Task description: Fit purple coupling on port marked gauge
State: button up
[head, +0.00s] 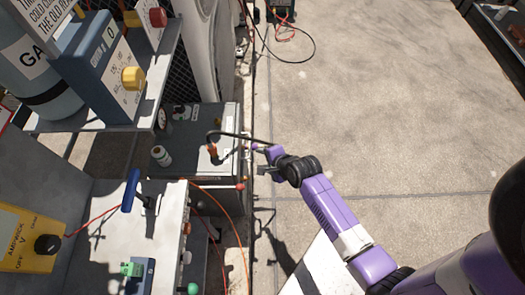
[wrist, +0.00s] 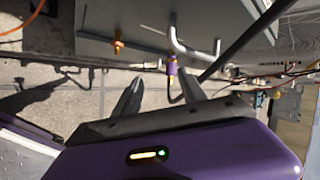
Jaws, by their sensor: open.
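The purple coupling (wrist: 172,68) has a brass top end and shows in the wrist view, hanging beside a bent silver pipe or hook (wrist: 182,46). A dark hose seems to run from its lower end. In the head view it is a small purple spot (head: 254,146) by my gripper. My gripper (head: 262,160) is open; in the wrist view its two fingers (wrist: 160,85) point towards the coupling, which appears between and just beyond the tips. I cannot tell whether they touch it. A brass port (wrist: 118,40) sticks out of the grey panel left of it. No gauge marking is readable.
A bench (head: 165,215) with a blue-handled valve (head: 131,190) stands nearer. A shelf holds a blue cylinder (head: 35,65). The concrete floor (head: 390,90) at right is mostly free.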

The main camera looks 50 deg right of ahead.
aim_at(254, 147)
jog(key=shift+w+d+f+m+g+b, duration=0.15)
jog(key=shift+w+d+f+m+b, duration=0.5)
jog(key=shift+w+d+f, duration=0.6)
jog(key=shift+w+d+f+m+g+b, duration=0.2)
jog(key=shift+w+d+f+m+b, duration=0.45)
jog(key=shift+w+f, duration=1)
jog(key=shift+w+d+f+m+g+b, duration=0.15)
jog(key=shift+w+d+f+m+b, duration=0.4)
jog(key=shift+w+d+f, duration=0.7)
jog(key=shift+w+a+f, duration=0.2)
jog(key=shift+c, duration=0.2)
grip_shut()
